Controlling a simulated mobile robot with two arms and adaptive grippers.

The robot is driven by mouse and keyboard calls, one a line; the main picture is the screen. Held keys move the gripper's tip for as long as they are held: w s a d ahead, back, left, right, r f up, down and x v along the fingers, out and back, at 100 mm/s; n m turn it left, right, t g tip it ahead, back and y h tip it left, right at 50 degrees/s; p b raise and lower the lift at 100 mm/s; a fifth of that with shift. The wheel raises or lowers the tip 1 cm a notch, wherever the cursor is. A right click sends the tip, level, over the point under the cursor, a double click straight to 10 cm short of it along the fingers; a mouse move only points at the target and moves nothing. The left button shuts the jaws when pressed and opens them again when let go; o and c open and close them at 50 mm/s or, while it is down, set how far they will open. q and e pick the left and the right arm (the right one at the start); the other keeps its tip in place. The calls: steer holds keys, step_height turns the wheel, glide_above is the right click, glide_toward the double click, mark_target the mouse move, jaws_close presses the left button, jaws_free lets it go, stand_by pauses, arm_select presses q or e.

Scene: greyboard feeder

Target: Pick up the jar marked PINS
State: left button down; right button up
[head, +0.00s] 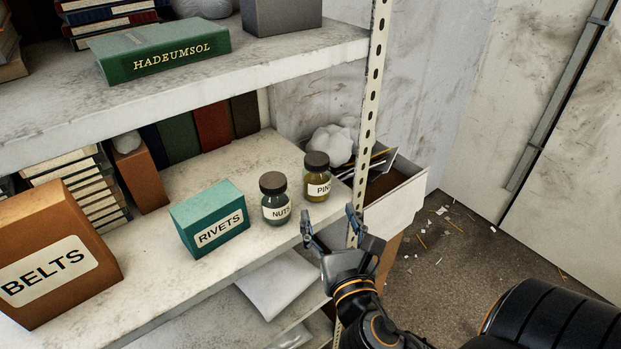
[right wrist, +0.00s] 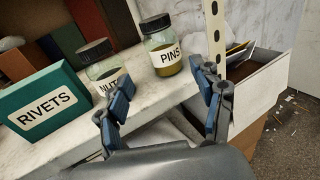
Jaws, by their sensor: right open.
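The jar marked PINS (head: 317,178) stands upright on the middle shelf near its right end, by the perforated post. It has a dark lid, a white label and yellowish contents. It also shows in the right wrist view (right wrist: 163,50), beyond the fingertips and between them. My right gripper (head: 329,224) is open and empty, in front of the shelf edge, below and short of the jar. Its two fingers also show in the right wrist view (right wrist: 163,95). My left gripper is not in view.
A jar marked NUTS (head: 274,200) stands just left of the PINS jar, with a teal RIVETS box (head: 209,218) further left. The perforated metal post (head: 369,100) rises close on the right. A white open box (head: 395,205) stands beyond the post. The shelf front (head: 250,255) is bare.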

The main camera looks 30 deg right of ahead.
mark_target(320, 185)
steer(key=p+x, duration=0.1)
steer(key=x, duration=0.5)
steer(key=shift+w+d, duration=0.1)
steer(key=shift+w, duration=0.05)
steer(key=shift+w+d+p, duration=0.15)
steer(key=shift+w+p, duration=0.15)
steer(key=shift+w, duration=0.1)
steer(key=p+x, duration=0.1)
steer(key=x, duration=0.3)
steer(key=shift+w+d+r, duration=0.15)
steer(key=shift+d+r, duration=0.05)
steer(key=shift+w+d+f, duration=0.1)
steer(key=shift+w, duration=0.2)
steer(key=shift+s, duration=0.1)
steer(key=shift+c, duration=0.4)
steer(key=c, duration=1.1)
steer(key=shift+c, duration=0.2)
